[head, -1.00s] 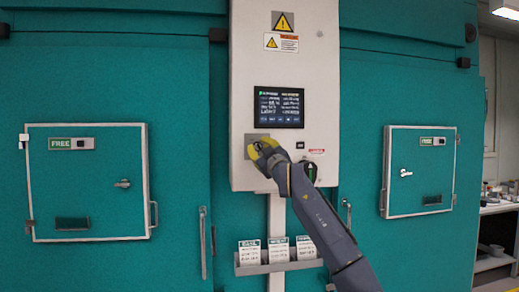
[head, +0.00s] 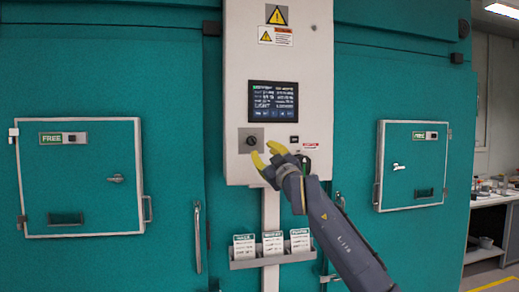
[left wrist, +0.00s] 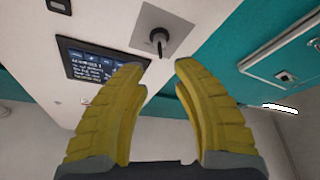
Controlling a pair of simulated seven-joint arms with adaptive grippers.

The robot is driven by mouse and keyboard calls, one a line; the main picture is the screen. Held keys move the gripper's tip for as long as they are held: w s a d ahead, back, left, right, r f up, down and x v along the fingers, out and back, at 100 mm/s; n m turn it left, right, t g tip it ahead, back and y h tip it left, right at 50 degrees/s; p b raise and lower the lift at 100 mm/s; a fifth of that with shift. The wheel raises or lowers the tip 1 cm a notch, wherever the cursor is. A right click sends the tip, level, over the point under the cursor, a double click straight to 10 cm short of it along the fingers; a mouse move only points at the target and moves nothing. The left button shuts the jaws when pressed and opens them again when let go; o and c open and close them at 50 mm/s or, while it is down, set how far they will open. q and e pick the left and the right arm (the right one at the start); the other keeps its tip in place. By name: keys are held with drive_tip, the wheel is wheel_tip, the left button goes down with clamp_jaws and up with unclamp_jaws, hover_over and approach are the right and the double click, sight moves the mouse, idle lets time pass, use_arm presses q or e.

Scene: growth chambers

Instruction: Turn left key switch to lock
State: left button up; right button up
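The left key switch (head: 251,140) is a dark knob on a grey square plate, low on the left of the white control box. It also shows in the left wrist view (left wrist: 158,38), its dark handle standing out from the plate. I cannot read its position marks. My left gripper (head: 264,153) has yellow fingers and is just below and to the right of the switch, apart from it. In the left wrist view its fingers (left wrist: 158,70) are spread and empty, with the switch beyond the gap between them. My right gripper is out of view.
The white box (head: 238,80) carries a lit screen (head: 273,101) above the switch. A green-and-black part (head: 305,164) is partly hidden behind my gripper. A card rack (head: 272,260) hangs below. Teal chamber doors with FREE hatches (head: 78,175) (head: 411,165) flank the box.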

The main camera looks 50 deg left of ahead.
use_arm(q)
drive_tip(key=shift+v, duration=1.15)
